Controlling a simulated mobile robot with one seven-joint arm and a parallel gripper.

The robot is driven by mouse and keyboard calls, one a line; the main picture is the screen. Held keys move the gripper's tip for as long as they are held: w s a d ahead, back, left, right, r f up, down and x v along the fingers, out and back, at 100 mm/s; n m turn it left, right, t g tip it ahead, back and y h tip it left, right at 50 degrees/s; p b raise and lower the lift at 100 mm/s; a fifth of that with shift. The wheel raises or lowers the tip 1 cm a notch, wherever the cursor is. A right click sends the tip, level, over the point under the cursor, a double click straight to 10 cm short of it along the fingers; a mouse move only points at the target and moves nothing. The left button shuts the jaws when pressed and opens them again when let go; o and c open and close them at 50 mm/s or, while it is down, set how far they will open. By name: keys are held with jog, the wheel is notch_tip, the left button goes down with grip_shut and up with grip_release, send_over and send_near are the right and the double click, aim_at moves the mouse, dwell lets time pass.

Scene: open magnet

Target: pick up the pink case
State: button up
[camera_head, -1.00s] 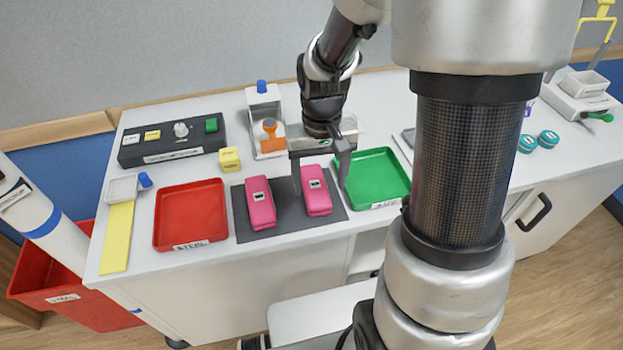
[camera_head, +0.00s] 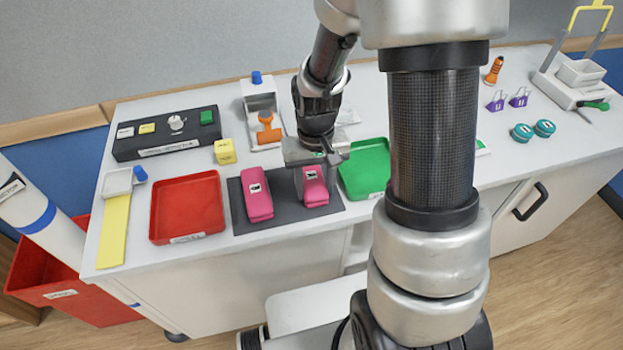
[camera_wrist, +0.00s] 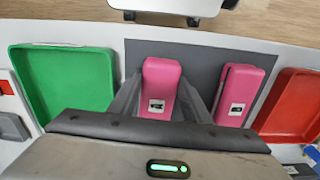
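Two pink cases with small labels lie side by side on a dark grey mat (camera_head: 279,217). In the head view, the left case (camera_head: 257,196) is clear of my gripper. My gripper (camera_head: 314,178) is lowered over the right case (camera_head: 316,192), which it partly hides. In the wrist view, that case (camera_wrist: 161,85) lies between my two fingers (camera_wrist: 160,90), one on each side, with slight gaps seeming to show. The gripper looks open, and the case rests on the mat. The other case (camera_wrist: 238,95) lies beyond the finger on the right.
A red tray (camera_head: 187,207) lies left of the mat and a green tray (camera_head: 364,168) right of it, close to my gripper. A yellow cube (camera_head: 224,151), a black control box (camera_head: 166,134) and an orange-handled stamp (camera_head: 267,130) stand behind.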

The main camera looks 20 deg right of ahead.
jog(key=shift+c, duration=1.3)
